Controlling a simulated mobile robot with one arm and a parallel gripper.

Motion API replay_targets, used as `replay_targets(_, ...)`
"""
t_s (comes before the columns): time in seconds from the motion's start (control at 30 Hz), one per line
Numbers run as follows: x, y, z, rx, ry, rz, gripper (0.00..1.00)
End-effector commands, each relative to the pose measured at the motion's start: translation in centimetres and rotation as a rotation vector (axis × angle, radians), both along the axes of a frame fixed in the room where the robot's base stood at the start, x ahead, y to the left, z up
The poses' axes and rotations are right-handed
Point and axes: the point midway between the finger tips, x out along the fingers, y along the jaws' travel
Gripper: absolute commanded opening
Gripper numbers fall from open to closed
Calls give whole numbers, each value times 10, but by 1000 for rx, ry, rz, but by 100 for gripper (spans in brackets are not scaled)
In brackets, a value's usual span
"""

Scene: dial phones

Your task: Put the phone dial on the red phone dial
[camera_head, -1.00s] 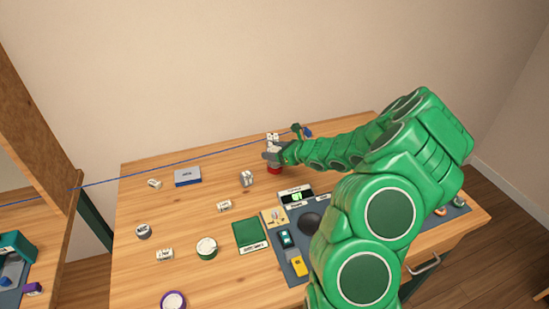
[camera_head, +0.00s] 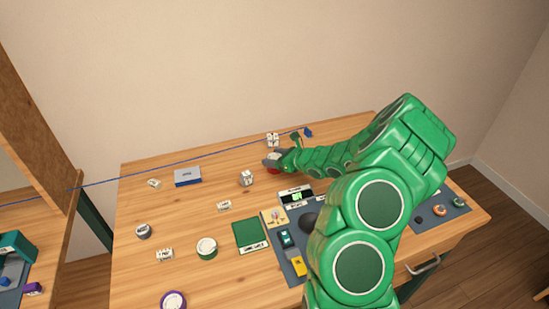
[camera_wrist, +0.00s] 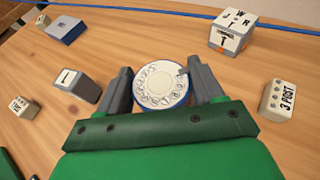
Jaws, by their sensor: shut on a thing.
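The phone dial (camera_wrist: 161,84) is a white round plate with a ring of finger holes and a blue rim. In the wrist view it sits between the two grey fingers of my gripper (camera_wrist: 162,88), which is shut on it. In the head view my gripper (camera_head: 273,160) is low over the red phone dial (camera_head: 273,171) near the back of the table. Only part of that red piece shows under the gripper. The wrist view does not show it, and I cannot tell whether the two touch.
A lettered cube (camera_wrist: 232,35) stands behind the gripper. A grey-white block (camera_head: 247,178) stands to its left, and a blue box (camera_head: 187,177) lies farther left. A blue cord runs behind. The left table area has free room.

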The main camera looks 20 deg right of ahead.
Motion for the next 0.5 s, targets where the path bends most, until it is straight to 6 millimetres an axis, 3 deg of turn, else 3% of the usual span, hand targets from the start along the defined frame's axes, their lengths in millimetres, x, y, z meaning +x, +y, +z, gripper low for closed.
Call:
replay_targets(0.03,0,0,0,0,0,0,71)
replay_targets(0.17,0,0,0,0,0,0,91)
replay_targets(0.5,0,0,1,0,0,0,92)
